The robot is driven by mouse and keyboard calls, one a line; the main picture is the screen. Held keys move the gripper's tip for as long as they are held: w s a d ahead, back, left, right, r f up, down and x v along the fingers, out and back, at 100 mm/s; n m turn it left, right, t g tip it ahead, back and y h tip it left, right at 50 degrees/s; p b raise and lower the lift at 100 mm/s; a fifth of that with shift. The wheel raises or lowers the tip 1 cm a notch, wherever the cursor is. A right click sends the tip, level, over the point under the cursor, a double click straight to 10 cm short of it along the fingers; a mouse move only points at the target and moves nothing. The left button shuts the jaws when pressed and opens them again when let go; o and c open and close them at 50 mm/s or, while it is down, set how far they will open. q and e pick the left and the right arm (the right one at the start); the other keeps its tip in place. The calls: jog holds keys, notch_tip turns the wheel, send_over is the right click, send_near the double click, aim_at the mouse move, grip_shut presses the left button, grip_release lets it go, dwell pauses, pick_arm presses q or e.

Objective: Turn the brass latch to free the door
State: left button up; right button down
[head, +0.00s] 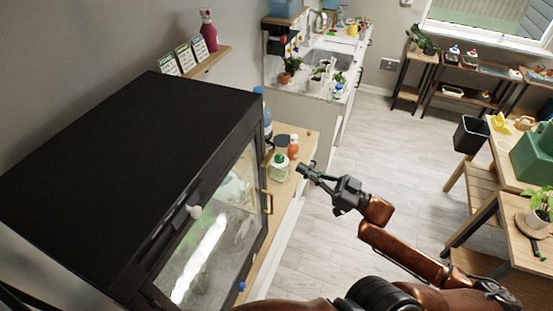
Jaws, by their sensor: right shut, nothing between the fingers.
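A black cabinet (130,140) with a glass door (215,225) stands at the left, and the door looks shut against its frame. A brass-coloured fitting (268,202) is on the door's right edge; I cannot tell whether it is the latch or a handle. A pale knob (194,211) sits on the upper front frame. My right gripper (303,170) is shut and empty, pointing left, apart from the cabinet and to the right of the brass fitting. My left gripper is not in view.
A wooden counter (292,136) beside the cabinet holds a green-capped jar (279,167), an orange-capped bottle (293,147) and a blue bottle (264,115). A plant table (515,240) stands at the right. The pale floor (385,150) between is clear.

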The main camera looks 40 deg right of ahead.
jog(key=shift+w, duration=0.1)
notch_tip(320, 180, up, 4)
jog(key=p, duration=0.3)
send_over(268, 158)
jog(key=s, duration=0.4)
jog(key=shift+w+f, duration=0.15)
jog(key=shift+f, duration=0.05)
notch_tip(268, 158, down, 3)
jog(key=shift+r, duration=0.1)
jog(key=shift+f, duration=0.85)
